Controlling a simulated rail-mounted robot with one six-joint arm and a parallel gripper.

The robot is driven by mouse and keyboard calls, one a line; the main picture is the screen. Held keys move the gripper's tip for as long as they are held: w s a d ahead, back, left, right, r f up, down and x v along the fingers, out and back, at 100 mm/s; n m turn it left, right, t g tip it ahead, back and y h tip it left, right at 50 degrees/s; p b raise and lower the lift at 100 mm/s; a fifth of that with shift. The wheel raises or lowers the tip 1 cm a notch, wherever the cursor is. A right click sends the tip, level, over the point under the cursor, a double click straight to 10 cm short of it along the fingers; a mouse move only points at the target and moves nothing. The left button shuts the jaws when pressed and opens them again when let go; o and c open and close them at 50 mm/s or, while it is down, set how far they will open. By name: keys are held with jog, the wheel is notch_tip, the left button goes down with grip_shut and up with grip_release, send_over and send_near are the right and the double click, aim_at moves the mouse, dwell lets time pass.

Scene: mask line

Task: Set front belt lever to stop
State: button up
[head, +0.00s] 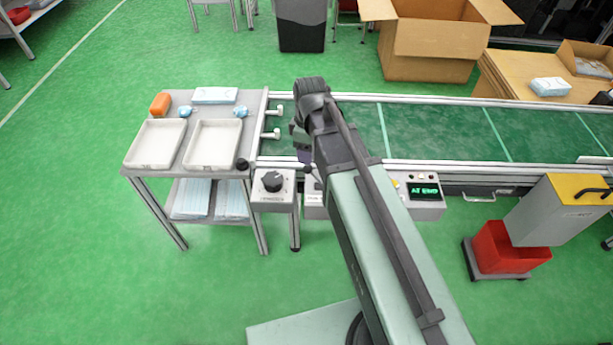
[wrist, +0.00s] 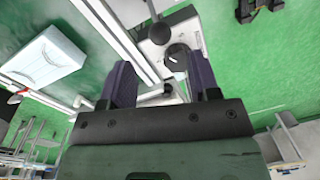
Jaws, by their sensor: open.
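A dark ball-ended lever (head: 312,171) shows beside my arm at the front edge of the belt, above a grey panel with a partly covered label (head: 313,198). My arm hides part of this area, and I cannot tell the lever's setting. In the wrist view a black ball knob on a thin rod (wrist: 160,33) stands beyond the fingers, near a black dial (wrist: 180,59). I cannot tell whether it is the same lever. My gripper (wrist: 163,82) is open and apart from the ball, with nothing held between its dark fingers. In the head view it is mostly hidden behind my arm.
The dial box (head: 272,182) stands left of the panel, and another black ball (head: 242,164) is at the corner of the tray table (head: 180,172). The green belt (head: 450,135) runs right. A display (head: 423,191) reads "AT END". A red bin (head: 508,247) is front right.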

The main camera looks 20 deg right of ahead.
aim_at(308, 168)
jog(key=f+b, duration=0.5)
jog(key=f, duration=0.1)
jog(key=f+b, duration=0.3)
jog(key=shift+s+a+f+b, duration=0.15)
jog(key=shift+s+f+b, duration=0.15)
jog(key=shift+f, duration=0.1)
jog(key=shift+r, duration=0.15)
jog(key=shift+c, duration=0.4)
grip_shut()
